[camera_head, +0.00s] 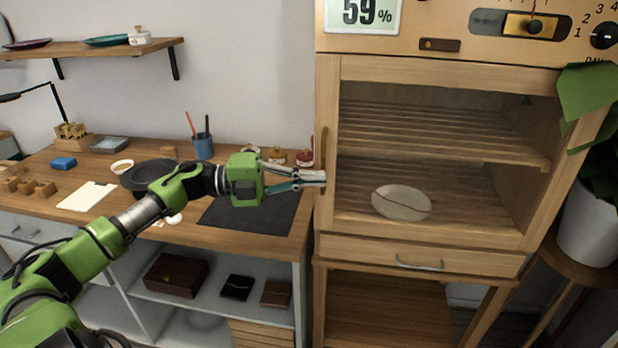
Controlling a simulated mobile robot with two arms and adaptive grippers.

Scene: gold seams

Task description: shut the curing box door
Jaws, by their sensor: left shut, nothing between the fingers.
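The curing box is a tall wooden cabinet, and its door (450,232) has a wood frame around a see-through middle. The door lies flush or nearly flush with the front; I cannot tell whether a small gap is left. A vertical brass handle (323,155) is on its left stile. Inside, a pale round plate (401,203) with a dark seam lies on the lower slatted shelf. My left gripper (318,178) is shut and empty, its fingertips at the left stile by the handle's lower part; I cannot tell if they touch. My right gripper is not in view.
A potted plant (590,225) stands close at the box's right side. A drawer (420,258) is below the door.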

